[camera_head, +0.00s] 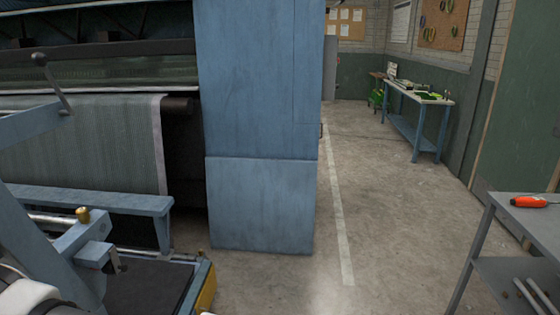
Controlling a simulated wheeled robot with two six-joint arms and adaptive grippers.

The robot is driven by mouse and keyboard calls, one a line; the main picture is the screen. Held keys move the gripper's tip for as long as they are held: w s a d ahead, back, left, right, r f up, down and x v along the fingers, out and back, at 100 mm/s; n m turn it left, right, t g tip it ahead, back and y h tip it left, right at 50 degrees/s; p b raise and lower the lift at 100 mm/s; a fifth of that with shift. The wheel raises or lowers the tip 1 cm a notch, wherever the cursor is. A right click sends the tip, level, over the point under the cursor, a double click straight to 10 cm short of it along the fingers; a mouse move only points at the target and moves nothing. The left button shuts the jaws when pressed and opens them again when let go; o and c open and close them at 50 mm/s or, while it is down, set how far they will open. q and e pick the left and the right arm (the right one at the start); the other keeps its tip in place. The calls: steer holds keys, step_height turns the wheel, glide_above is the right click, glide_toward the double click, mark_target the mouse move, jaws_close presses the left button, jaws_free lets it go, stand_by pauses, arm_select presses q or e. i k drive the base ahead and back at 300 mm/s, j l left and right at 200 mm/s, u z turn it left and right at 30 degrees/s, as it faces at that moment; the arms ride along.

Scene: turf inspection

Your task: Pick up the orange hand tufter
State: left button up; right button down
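The orange hand tufter (529,202) lies on its side on the grey top of a metal table (518,218) at the right edge of the head view. Its orange handle points left, and a thin grey part runs right towards the picture's edge. Neither of my grippers shows in this view, so nothing is seen touching the tufter.
A large blue machine cabinet (262,130) stands at centre left, beside a loom-like machine with grey-green cloth (95,145). The concrete floor (390,225) between cabinet and table is open. A blue workbench (418,100) stands farther back by the right wall.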

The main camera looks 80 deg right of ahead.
mark_target(523, 202)
steer(key=z, duration=4.35)
steer(key=u, duration=3.05)
steer(key=z, duration=3.05)
steer(key=i+j+z, duration=0.1)
steer(key=z, duration=0.35)
steer(key=i+j+z, duration=0.2)
steer(key=z, duration=0.3)
